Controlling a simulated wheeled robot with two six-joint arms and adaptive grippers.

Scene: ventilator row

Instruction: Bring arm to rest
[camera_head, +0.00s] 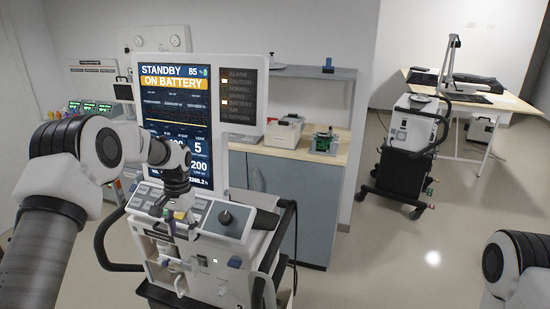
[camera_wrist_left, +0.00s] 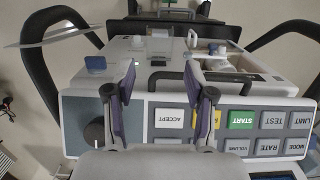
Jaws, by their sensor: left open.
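My left arm (camera_head: 60,190) comes in from the left, bent at the elbow, and reaches over the ventilator (camera_head: 225,240). My left gripper (camera_head: 180,214) points down just above the ventilator's button panel and partly hides it. In the left wrist view the two fingers of the gripper (camera_wrist_left: 160,82) are spread apart with nothing between them. The button panel (camera_wrist_left: 225,122) shows there upside down, with a green START key and an ACCEPT key. A gap between fingers and panel cannot be judged. Part of my right arm (camera_head: 515,268) shows at the lower right; its gripper is outside the view.
The ventilator's screen (camera_head: 178,110) reads STANDBY and ON BATTERY. A counter (camera_head: 285,190) with small devices stands behind it. A wheeled cart (camera_head: 405,160) and a desk (camera_head: 510,103) stand at the right back. The floor (camera_head: 400,255) at right is clear.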

